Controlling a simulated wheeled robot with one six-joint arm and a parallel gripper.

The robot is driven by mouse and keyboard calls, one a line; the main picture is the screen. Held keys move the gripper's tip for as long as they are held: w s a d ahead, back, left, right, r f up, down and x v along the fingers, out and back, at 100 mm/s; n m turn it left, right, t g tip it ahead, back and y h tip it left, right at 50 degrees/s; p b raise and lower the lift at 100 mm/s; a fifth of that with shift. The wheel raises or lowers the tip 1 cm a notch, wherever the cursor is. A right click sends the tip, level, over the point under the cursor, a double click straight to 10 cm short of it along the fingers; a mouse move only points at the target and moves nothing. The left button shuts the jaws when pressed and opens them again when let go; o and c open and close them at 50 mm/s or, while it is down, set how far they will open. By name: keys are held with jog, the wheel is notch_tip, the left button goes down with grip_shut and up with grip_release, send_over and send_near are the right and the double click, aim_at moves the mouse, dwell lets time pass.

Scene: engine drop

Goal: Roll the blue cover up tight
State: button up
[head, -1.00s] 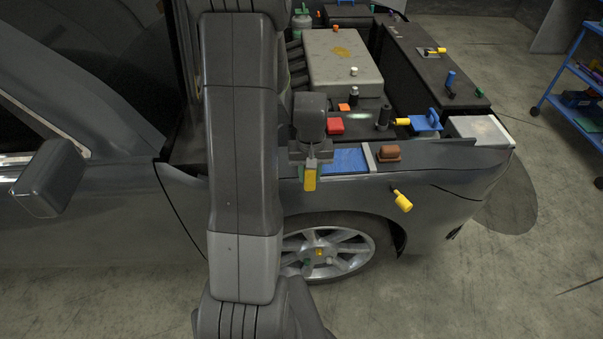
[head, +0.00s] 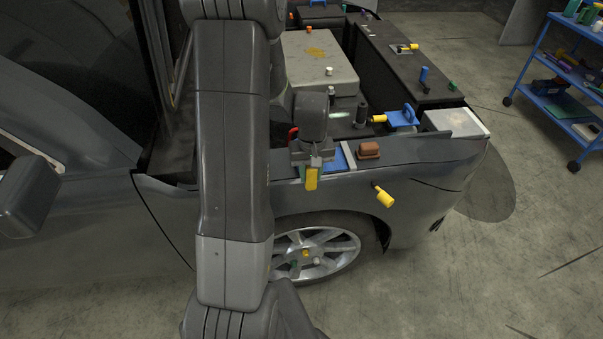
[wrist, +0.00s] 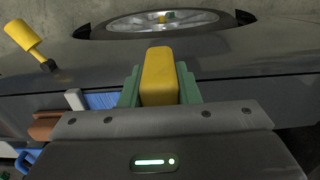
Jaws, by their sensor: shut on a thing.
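The blue cover (head: 338,160) lies on the car's fender top. Only a narrow part shows, between my gripper and a grey strip; it also shows in the wrist view (wrist: 102,101) left of the fingers. My gripper (head: 312,178) is at the fender's edge, pointing down, shut on a yellow block (head: 311,180). In the wrist view the yellow block (wrist: 157,75) sits between the two green fingers. My wrist hides the rest of the cover, so I cannot tell whether any of it is rolled.
The grey strip (head: 349,155) and a brown block (head: 368,150) lie right of the cover. A yellow knob (head: 384,198) sticks out from the fender side. Engine parts (head: 320,70) stand behind. A blue cart (head: 565,90) stands at far right; floor between is clear.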

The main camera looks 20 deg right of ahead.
jog(key=s+d, duration=0.1)
jog(key=d, duration=0.5)
jog(key=shift+s+d, duration=0.25)
jog(key=shift+s, duration=0.1)
jog(key=shift+r, duration=0.1)
jog(key=shift+s+d, duration=0.25)
jog(key=shift+d, duration=0.75)
jog(key=o, duration=1.1)
notch_tip(320, 180, up, 14)
jog(key=shift+f+b, duration=0.15)
jog(key=shift+b, duration=0.3)
jog(key=shift+f, duration=0.1)
